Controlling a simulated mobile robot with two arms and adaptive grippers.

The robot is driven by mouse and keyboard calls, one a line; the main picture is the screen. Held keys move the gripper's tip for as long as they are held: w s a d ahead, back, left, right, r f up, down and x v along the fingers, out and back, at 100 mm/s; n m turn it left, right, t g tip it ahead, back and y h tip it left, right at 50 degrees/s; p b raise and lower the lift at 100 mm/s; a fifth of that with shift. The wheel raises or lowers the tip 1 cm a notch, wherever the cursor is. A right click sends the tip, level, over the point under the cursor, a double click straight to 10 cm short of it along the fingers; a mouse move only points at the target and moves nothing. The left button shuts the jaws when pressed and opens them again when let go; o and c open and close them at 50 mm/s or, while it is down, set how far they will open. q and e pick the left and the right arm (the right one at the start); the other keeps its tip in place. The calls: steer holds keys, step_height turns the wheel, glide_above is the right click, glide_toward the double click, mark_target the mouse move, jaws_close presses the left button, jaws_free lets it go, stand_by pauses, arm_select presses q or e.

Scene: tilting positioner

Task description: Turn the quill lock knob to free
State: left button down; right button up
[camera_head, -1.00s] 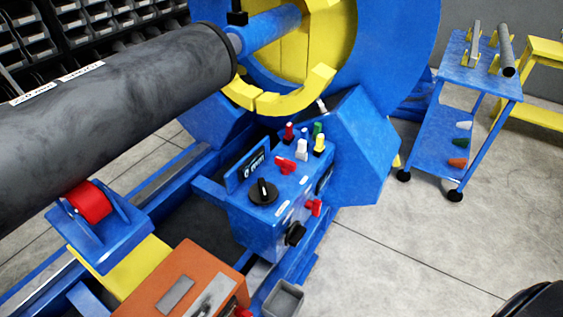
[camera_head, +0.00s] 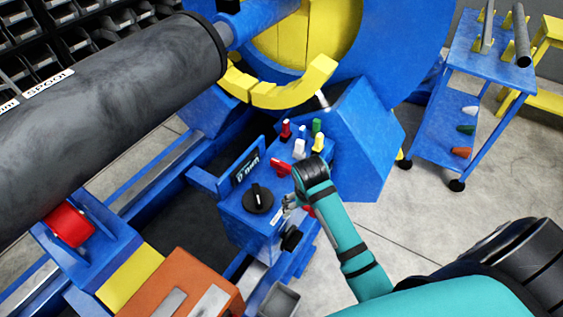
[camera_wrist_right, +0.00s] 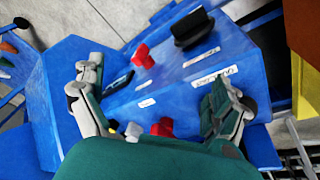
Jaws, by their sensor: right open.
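The blue control box (camera_head: 250,215) carries several knobs. A black pointer knob (camera_head: 258,198) is on its top, and another black knob (camera_head: 291,238) is on its side, also in the right wrist view (camera_wrist_right: 192,28). A label (camera_wrist_right: 213,75) near the box edge is too blurred to read surely, so I cannot tell which knob is the quill lock. A red knob (camera_head: 281,167) is on top; a side red knob (camera_wrist_right: 143,57) shows in the wrist view.
White, green, red and yellow levers (camera_head: 300,146) stand behind the knobs, close to my right wrist. A large grey cylinder (camera_head: 130,85) lies at the left beside the blue and yellow ring (camera_head: 290,95). A blue cart (camera_head: 490,60) stands far right. Open floor (camera_head: 400,225) lies between.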

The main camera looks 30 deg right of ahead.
steer(key=w+d+r+m+g, duration=0.15)
steer(key=w+r+m, duration=0.35)
steer(key=w, duration=0.5)
steer(key=m+y, duration=0.2)
steer(key=m, duration=0.1)
glide_toward(282, 163)
steer(key=shift+g, duration=0.35)
steer(key=f, duration=1)
steer(key=shift+w+a+f+b, duration=0.1)
steer(key=shift+w+a+b, duration=0.05)
steer(key=shift+w+b, duration=0.2)
steer(key=shift+n, duration=0.3)
steer(key=c, duration=1.1)
